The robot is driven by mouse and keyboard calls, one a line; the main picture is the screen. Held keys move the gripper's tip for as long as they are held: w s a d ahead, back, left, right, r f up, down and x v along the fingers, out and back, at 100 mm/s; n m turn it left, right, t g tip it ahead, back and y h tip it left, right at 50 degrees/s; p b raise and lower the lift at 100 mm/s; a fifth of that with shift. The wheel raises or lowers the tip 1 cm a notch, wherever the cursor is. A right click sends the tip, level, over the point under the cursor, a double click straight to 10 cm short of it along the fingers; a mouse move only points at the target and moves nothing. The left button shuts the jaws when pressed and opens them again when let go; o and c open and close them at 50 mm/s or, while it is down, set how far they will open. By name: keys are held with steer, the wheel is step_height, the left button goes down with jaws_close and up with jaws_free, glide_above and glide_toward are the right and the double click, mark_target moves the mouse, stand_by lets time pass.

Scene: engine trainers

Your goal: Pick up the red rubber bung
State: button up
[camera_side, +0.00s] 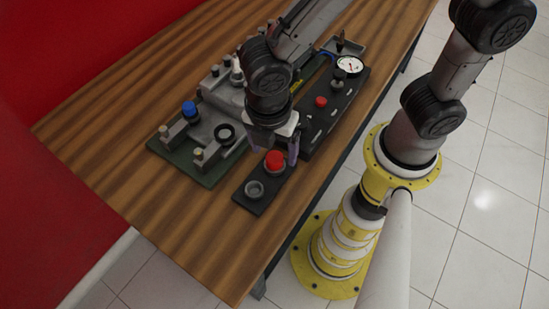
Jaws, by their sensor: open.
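The red rubber bung (274,160) sits on the dark small base plate (253,203), at its upper end beside an empty grey ring or cup (254,189). My gripper (276,150) points down at the bung from above. Its purple-grey fingers are apart, one to the right of the bung; the other is mostly hidden behind the gripper body. I cannot tell whether either finger touches the bung. The bung's top and near side show.
A green engine trainer board (202,177) with a blue cap (189,109) stands left. A black panel with a red button (321,101) and a white gauge (348,65) stands right, close to my gripper. The wooden table (150,225) is clear at the front left.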

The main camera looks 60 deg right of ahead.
mark_target(274, 158)
steer(key=shift+d+f, duration=0.1)
steer(key=shift+f, duration=0.95)
jaws_close()
